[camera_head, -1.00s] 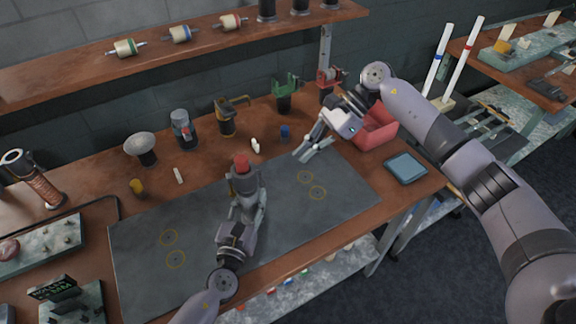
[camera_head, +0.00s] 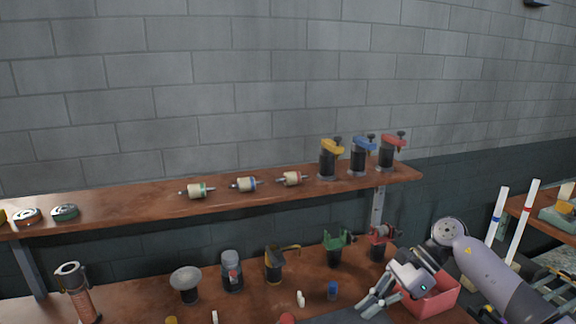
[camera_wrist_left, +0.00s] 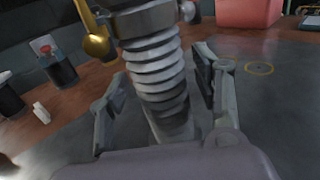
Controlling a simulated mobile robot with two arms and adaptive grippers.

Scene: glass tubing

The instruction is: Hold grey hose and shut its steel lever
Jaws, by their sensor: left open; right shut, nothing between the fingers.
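In the left wrist view a grey ribbed hose (camera_wrist_left: 160,75) stands between the fingers of my left gripper (camera_wrist_left: 160,64). The fingers are open, one on each side of it. A metal collar (camera_wrist_left: 145,20) is around its upper part. A brass lever (camera_wrist_left: 97,38) hangs at the collar's left, and a small steel piece (camera_wrist_left: 188,11) shows at its right; I cannot tell whether that is the steel lever. The hose's top is out of this view. In the head view only a red top (camera_head: 287,318) shows at the bottom edge. My right gripper (camera_head: 366,309) is shut and empty.
A red bin (camera_head: 432,300) stands beside my right gripper. Behind are clamps, including a green one (camera_head: 335,247), and a blue cap (camera_head: 332,290). A shelf (camera_head: 120,218) with several fittings runs along the wall.

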